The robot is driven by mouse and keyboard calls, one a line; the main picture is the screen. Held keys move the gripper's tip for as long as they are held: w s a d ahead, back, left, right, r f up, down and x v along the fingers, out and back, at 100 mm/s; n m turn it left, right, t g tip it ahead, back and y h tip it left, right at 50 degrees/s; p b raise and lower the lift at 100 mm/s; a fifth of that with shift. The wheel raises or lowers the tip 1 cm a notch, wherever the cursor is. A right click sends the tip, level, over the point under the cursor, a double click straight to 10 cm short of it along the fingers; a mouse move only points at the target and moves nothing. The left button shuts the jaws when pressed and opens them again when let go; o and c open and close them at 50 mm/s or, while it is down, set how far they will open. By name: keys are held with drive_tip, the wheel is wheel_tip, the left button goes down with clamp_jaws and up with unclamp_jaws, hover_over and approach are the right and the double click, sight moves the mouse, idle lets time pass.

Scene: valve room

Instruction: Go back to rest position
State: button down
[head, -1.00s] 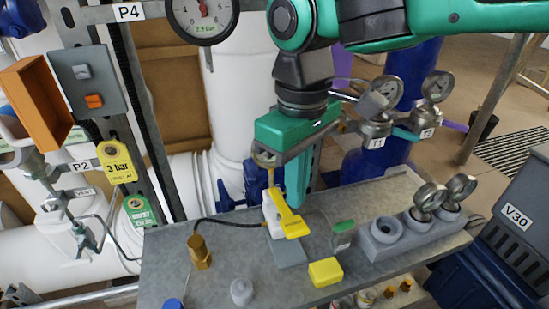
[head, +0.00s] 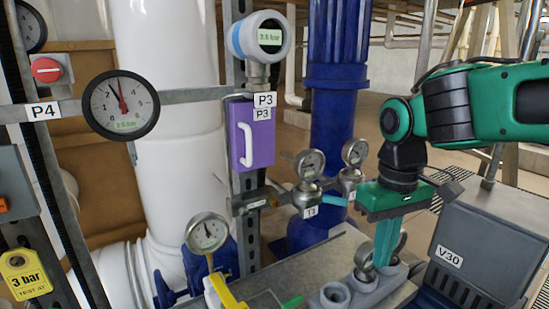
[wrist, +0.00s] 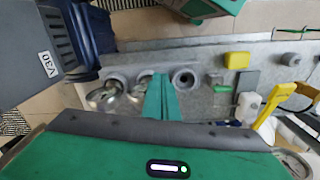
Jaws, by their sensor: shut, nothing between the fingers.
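My gripper (head: 388,240) hangs pointing down at the right of the head view, its green fingers together with nothing between them. It is above the grey gauge holder (head: 345,292) on the bench, in front of the gauges there. In the wrist view my gripper's fingers (wrist: 162,97) reach over the holder (wrist: 150,75), and I cannot tell whether they touch it. My green arm comes in from the right edge of the head view.
A grey V30 box (head: 480,250) stands close to the right of my gripper. Gauges on a manifold (head: 308,195) are to its left. A yellow-handled valve (head: 225,292) and a yellow block (wrist: 237,60) are on the bench. A purple box (head: 250,135) hangs behind.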

drive_tip(key=s+d+f+m, duration=0.4)
drive_tip(key=s+d, duration=0.3)
drive_tip(key=d, duration=0.3)
drive_tip(key=s+d+f+m, duration=0.4)
drive_tip(key=s+d+m, duration=0.2)
drive_tip(key=d, duration=0.4)
drive_tip(key=shift+s+d, duration=0.35)
drive_tip(key=shift+s, duration=0.35)
drive_tip(key=shift+f, duration=0.1)
drive_tip(key=shift+w+f, duration=0.25)
drive_tip(key=shift+w, duration=0.4)
